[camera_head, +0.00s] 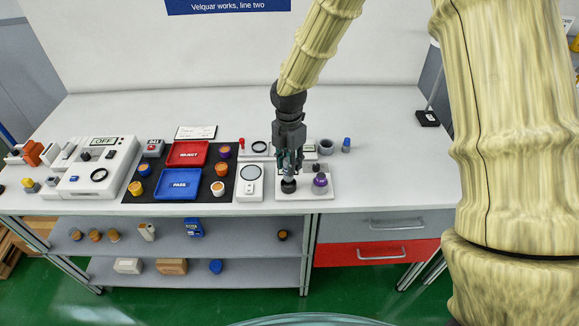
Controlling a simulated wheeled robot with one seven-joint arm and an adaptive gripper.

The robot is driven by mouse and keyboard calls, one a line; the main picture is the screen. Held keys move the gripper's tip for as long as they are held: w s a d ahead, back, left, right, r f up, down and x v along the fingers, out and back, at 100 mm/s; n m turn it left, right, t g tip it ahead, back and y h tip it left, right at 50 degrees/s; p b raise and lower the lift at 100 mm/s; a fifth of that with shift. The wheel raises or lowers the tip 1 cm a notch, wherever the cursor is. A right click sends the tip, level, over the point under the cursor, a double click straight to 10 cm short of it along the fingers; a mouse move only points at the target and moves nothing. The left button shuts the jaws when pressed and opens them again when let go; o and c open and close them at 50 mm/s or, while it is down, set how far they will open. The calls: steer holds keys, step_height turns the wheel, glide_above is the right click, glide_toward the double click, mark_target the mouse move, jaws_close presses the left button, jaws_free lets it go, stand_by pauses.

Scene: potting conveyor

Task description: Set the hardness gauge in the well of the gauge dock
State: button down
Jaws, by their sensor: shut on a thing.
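My gripper (290,166) points down over the left part of a white base plate (305,194) on the bench. It is shut on a small upright grey thing (289,179), which looks like the hardness gauge. A dark round piece (288,187) shows just below it; I cannot tell whether this is the gauge's foot or a well in the plate, nor whether they touch. A purple-topped piece with a pale body (320,184) stands on the right of the same plate, with a small dark piece (316,168) behind it. The plate may be the gauge dock; no label is readable.
Left of the plate stands a white device with a round face (249,182). Further left a black mat holds a red REJECT tray (188,147), a blue PASS tray (163,191) and several small pots. A grey cup (326,147) stands behind right.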

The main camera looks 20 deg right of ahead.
steer(key=shift+f+p, duration=0.5)
steer(key=shift+f, duration=0.9)
steer(key=shift+f, duration=0.15)
steer(key=c, duration=1.1)
jaws_free()
steer(key=shift+c, duration=0.2)
step_height(320, 180, up, 12)
steer(key=b, duration=0.2)
steer(key=shift+w+b, duration=0.1)
steer(key=shift+b, duration=0.2)
